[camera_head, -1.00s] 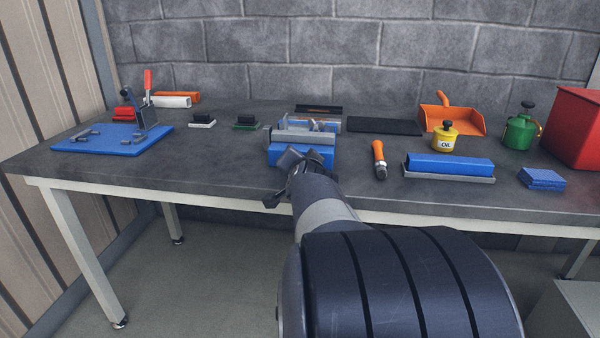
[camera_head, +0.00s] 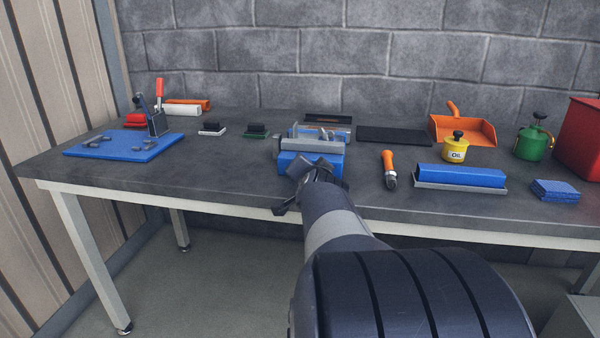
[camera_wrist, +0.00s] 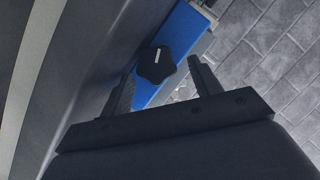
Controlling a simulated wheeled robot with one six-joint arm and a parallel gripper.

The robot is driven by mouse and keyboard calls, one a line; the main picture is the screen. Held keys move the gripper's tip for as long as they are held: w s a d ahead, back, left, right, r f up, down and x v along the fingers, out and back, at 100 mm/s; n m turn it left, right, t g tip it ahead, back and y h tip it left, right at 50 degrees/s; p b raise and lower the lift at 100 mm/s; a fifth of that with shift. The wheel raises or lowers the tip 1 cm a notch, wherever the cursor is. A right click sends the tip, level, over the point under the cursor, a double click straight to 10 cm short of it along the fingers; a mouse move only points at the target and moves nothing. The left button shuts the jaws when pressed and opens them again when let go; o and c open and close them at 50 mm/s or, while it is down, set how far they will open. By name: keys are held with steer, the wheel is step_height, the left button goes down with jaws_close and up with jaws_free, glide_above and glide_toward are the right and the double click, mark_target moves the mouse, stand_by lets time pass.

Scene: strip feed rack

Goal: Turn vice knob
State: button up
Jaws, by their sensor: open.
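The vice (camera_head: 296,161), with a blue body and grey jaws, stands at the front middle of the bench. In the wrist view its blue body (camera_wrist: 182,35) shows, with a black lobed knob (camera_wrist: 155,66) on its front. The knob has a small white mark. My gripper (camera_head: 308,184) is in front of the vice in the head view and hides the knob there. In the wrist view my gripper (camera_wrist: 163,72) is open, with one finger on each side of the knob in the picture. I cannot tell whether the fingertips reach around it, but no grip shows.
The dark bench (camera_head: 230,178) has its front edge under my arm. An orange-handled tool (camera_head: 388,162) and a blue block on a grey tray (camera_head: 460,177) lie right of the vice. A blue plate (camera_head: 125,149) with a clamp is at left. Bench between is clear.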

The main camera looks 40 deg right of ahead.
steer(key=shift+r+n+g+p, duration=0.25)
steer(key=shift+n+g+p, duration=0.4)
steer(key=shift+p, duration=3.45)
steer(key=n+p, duration=0.1)
steer(key=p, duration=0.5)
steer(key=shift+w+a+r+n+g+h, duration=0.1)
steer(key=shift+w+a+n+g+h, duration=0.1)
steer(key=shift+n+g+h, duration=0.2)
